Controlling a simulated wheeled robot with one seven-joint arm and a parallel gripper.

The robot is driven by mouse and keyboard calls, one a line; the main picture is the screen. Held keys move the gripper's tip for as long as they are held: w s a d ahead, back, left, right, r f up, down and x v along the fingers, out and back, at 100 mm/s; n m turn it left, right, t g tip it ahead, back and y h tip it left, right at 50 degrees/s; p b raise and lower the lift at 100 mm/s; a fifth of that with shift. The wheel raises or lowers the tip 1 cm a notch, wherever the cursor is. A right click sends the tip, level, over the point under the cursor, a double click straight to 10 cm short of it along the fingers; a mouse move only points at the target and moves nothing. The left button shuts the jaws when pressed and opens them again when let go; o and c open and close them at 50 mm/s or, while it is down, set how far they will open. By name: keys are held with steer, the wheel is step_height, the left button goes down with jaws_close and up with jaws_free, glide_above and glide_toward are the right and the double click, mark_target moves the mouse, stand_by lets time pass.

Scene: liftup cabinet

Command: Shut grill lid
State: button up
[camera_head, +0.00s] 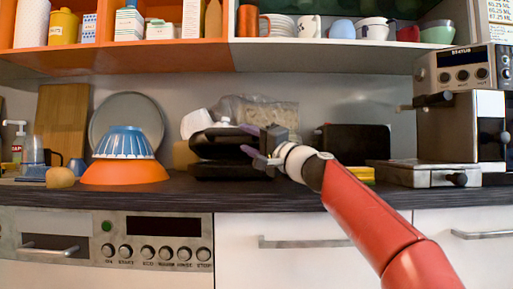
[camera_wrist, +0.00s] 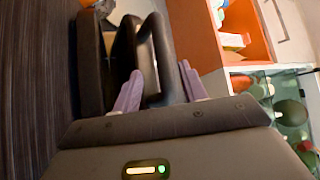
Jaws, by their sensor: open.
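The black grill (camera_head: 228,172) sits on the dark counter behind my gripper, with its lid (camera_head: 215,136) low over the base. In the wrist view the lid (camera_wrist: 122,60) and base (camera_wrist: 90,65) lie side by side because the picture is turned, with a narrow gap between them. My gripper (camera_head: 249,141) is open at the grill's front right. Its purple fingers (camera_wrist: 160,72) reach to either side of the lid's dark looped handle (camera_wrist: 152,40); I cannot tell whether they touch it. My gripper hides part of the grill's right side.
Stacked orange and blue bowls (camera_head: 124,172) stand left of the grill. A black toaster (camera_head: 356,143) and a steel coffee machine (camera_head: 462,120) stand to the right. An orange and white shelf (camera_head: 150,57) with dishes hangs above. The counter's front edge (camera_head: 240,195) is clear.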

steer(key=shift+v, duration=1.4)
steer(key=shift+f, duration=0.1)
